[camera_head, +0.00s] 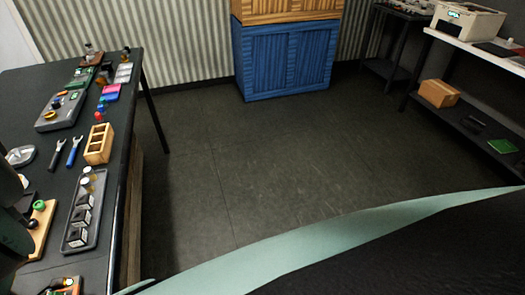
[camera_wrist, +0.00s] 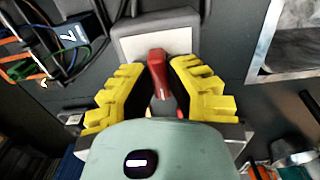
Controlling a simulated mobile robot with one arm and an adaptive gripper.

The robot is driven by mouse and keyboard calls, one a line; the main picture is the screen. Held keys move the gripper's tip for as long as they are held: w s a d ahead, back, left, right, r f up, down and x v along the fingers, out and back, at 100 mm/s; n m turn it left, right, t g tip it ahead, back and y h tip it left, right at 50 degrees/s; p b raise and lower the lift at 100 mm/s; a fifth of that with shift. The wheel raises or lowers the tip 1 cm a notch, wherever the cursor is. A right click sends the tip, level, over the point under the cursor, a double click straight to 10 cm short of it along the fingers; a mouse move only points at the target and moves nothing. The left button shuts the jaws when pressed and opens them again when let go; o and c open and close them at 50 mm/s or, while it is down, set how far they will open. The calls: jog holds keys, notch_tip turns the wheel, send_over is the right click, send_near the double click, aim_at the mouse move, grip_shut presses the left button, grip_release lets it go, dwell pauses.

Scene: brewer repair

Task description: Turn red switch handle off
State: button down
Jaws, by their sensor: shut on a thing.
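The red switch handle (camera_wrist: 158,75) shows in the middle of the wrist view. It stands out in front of a pale plate (camera_wrist: 160,42) in a dark grey housing. The yellow fingers of my gripper (camera_wrist: 160,88) lie on either side of the handle and are shut on it. The lower part of the handle is hidden behind my gripper's body. I cannot make out the switch handle or my gripper's fingers in the head view.
In the wrist view, colored cables (camera_wrist: 35,55) hang at the left and a grey metal frame (camera_wrist: 262,40) is at the right. In the head view, a dark table (camera_head: 120,155) with several parts stands left, a blue cabinet (camera_head: 285,60) at the back. The floor between is clear.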

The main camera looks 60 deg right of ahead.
jog(key=shift+n, duration=0.3)
jog(key=n, duration=0.3)
jog(key=shift+d+f, duration=0.1)
jog(key=n+b, duration=0.1)
jog(key=n, duration=0.3)
jog(key=shift+w+n, duration=0.1)
jog(key=shift+n, duration=0.3)
jog(key=n+b, duration=0.2)
jog(key=n, duration=0.3)
jog(key=shift+f, duration=0.1)
jog(key=shift+n+b, duration=1)
jog(key=shift+n, duration=1.2)
jog(key=c, duration=1)
grip_release()
jog(key=shift+o, duration=0.2)
jog(key=shift+r, duration=0.25)
